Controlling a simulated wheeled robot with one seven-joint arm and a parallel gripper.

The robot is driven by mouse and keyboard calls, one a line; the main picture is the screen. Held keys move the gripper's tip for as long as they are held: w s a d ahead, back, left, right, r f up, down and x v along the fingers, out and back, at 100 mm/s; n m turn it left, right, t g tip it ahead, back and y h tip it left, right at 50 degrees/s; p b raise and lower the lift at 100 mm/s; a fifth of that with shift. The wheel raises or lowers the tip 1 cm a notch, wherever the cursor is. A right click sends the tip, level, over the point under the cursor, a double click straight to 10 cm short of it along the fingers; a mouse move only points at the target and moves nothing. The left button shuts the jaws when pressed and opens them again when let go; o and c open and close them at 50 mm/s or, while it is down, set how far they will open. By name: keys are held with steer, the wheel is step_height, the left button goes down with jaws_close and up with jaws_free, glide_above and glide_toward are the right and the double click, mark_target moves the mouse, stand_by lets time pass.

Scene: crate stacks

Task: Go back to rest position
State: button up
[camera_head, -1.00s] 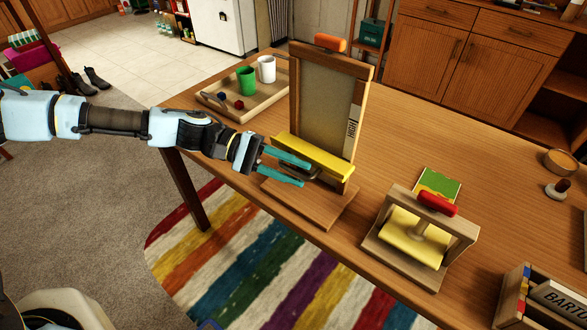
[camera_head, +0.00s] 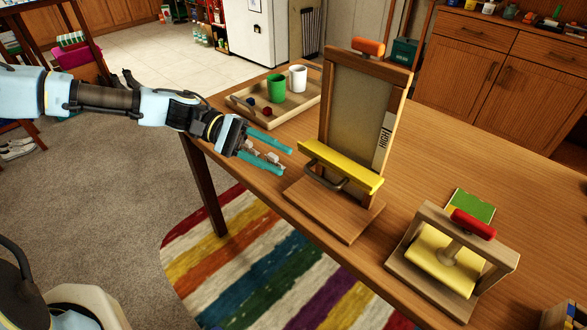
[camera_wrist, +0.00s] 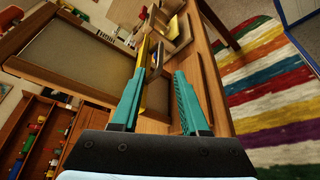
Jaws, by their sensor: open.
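My gripper (camera_head: 272,149) is open and empty, with its two teal fingers apart. It is left of the wooden upright frame with a yellow bar (camera_head: 340,167) and a dark handle (camera_head: 325,174). A gap separates the fingertips from the bar in the head view. In the wrist view my gripper (camera_wrist: 157,100) shows its fingers spread, with the handle (camera_wrist: 156,62) and yellow bar (camera_wrist: 143,60) beyond them. The wooden frame (camera_head: 327,110) stands upright on its base (camera_head: 334,208).
A wooden tray (camera_head: 244,112) with a green cup (camera_head: 276,88) and a white cup (camera_head: 298,77) lies behind my gripper. A wooden press-like stand (camera_head: 412,245) with a red handle (camera_head: 473,224) is at right. The carpet (camera_head: 100,190) left of the table (camera_head: 440,150) is clear.

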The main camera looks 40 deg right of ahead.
steer(key=shift+w+a+r, duration=0.1)
steer(key=shift+w+a, duration=0.05)
steer(key=shift+w, duration=0.2)
stand_by(0.3)
steer(key=w+a+f+n+t+y, duration=0.1)
steer(key=w+a+f+t+y, duration=0.2)
steer(key=a, duration=0.6)
steer(key=w+a+f+n+t, duration=0.1)
steer(key=w+a+f+t, duration=0.2)
steer(key=w+a+t, duration=0.4)
steer(key=w+a+r+n+t, duration=0.1)
steer(key=w+a+r+t, duration=0.1)
steer(key=a+r, duration=0.2)
steer(key=w+a+r+n+t+y, duration=0.1)
steer(key=a+r, duration=0.3)
steer(key=a, duration=0.6)
steer(key=w+a+r+n+t+y, duration=0.1)
steer(key=w+a+r+n+t, duration=0.1)
steer(key=a, duration=0.6)
step_height(320, 180, up, 2)
steer(key=shift+w+r+t, duration=0.15)
steer(key=shift+w+t, duration=0.35)
steer(key=shift+w, duration=0.25)
steer(key=shift+a, duration=0.1)
